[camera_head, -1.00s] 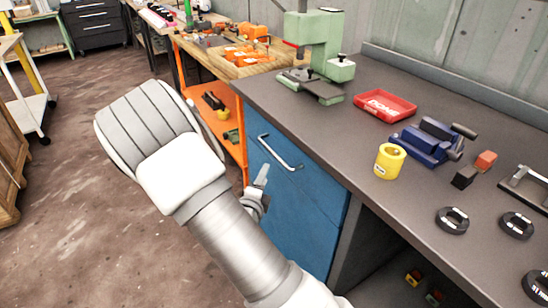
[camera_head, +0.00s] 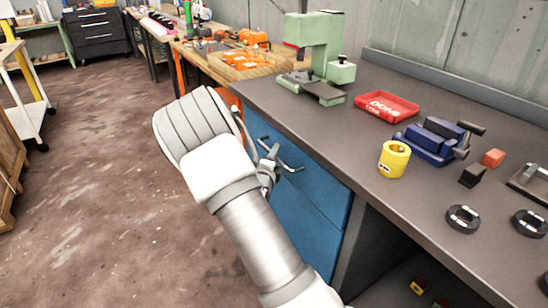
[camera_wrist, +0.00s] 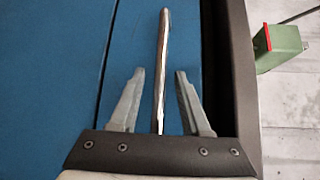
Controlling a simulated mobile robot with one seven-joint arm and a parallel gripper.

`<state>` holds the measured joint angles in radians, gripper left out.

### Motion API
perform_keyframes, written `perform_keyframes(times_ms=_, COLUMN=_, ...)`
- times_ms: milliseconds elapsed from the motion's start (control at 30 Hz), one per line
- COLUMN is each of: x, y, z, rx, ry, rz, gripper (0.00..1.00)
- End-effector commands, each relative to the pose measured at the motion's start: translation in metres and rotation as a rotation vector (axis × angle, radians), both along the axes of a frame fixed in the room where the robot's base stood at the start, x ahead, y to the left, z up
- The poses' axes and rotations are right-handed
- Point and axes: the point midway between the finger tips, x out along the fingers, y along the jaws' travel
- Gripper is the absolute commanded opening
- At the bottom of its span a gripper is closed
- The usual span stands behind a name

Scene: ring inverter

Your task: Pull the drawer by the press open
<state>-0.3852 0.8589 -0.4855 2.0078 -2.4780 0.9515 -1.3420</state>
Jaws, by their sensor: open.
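The blue drawer (camera_head: 309,182) is in the cabinet under the grey bench, below the green press (camera_head: 318,60), and looks closed. Its silver bar handle (camera_head: 287,162) is on the upper part of the front. In the wrist view the handle (camera_wrist: 162,70) runs upright between the two fingers of my gripper (camera_wrist: 155,100), with a gap on each side. My gripper (camera_head: 270,160) also shows in the head view at the handle, partly hidden by my arm. It is open and holds nothing.
On the grey bench top (camera_head: 320,125) are a red tray (camera_head: 388,106), a blue vise (camera_head: 436,140), a yellow cylinder (camera_head: 393,160) and black ring parts (camera_head: 462,218). A wooden workbench (camera_head: 235,66) stands behind.

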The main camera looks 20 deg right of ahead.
Motion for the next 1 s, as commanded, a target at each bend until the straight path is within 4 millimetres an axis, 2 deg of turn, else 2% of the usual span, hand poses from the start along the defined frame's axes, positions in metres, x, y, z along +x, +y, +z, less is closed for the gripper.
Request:
perform_keyframes(times_ms=67, x=-0.0002, y=0.0, z=0.0, rx=0.0, ry=0.0, rz=0.0, gripper=0.47)
perform_keyframes(times_ms=333, x=-0.0003, y=0.0003, z=-0.0001, rx=0.0, ry=0.0, rz=0.0, gripper=0.0)
perform_keyframes(times_ms=1000, x=-0.0006, y=0.0003, z=-0.0001, rx=0.001, ry=0.0, rz=-0.001, gripper=0.0)
